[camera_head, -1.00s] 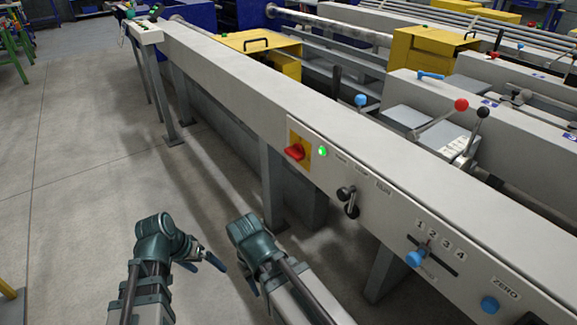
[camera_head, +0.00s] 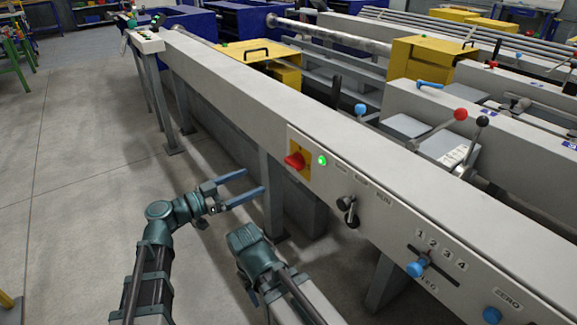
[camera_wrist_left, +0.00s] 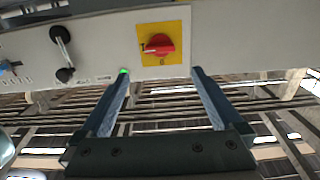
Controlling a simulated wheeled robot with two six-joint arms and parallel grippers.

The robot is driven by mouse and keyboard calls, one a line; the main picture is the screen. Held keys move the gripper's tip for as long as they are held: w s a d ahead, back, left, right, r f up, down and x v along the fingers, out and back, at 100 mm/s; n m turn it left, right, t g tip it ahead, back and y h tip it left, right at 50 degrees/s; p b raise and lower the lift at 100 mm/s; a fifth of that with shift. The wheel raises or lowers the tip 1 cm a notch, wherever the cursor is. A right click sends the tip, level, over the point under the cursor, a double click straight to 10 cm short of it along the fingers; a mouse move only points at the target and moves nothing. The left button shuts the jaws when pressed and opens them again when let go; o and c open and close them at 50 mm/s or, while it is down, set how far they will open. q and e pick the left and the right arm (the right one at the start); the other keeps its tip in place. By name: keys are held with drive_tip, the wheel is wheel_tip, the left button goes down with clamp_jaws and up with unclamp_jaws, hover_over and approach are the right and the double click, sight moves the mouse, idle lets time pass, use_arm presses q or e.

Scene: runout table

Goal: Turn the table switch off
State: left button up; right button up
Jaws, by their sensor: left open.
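The table switch (camera_head: 294,160) is a red rotary knob on a yellow plate on the side panel of the long grey table. It also shows in the left wrist view (camera_wrist_left: 160,45), its handle lying roughly sideways, with a mark at its left and another below. A green lamp (camera_head: 322,160) beside it is lit. My left gripper (camera_head: 255,180) is open and empty, its fingers pointing at the panel just left of and below the switch. In the left wrist view, the switch lies above and between the fingertips (camera_wrist_left: 161,72), apart from them. My right gripper (camera_head: 253,296) is mostly hidden by its arm.
Right of the switch, the panel (camera_head: 375,235) carries a black-knobbed lever (camera_head: 347,204), a blue slider knob (camera_head: 415,269) and a blue button (camera_head: 492,315). A table leg (camera_head: 270,200) stands beyond my left fingers. Open floor (camera_head: 90,170) lies left.

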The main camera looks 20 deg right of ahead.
sight(290, 165)
use_arm(q)
drive_tip(key=x, duration=1.3)
drive_tip(key=shift+w+d, duration=0.1)
drive_tip(key=shift+d, duration=0.25)
drive_tip(key=c, duration=1.2)
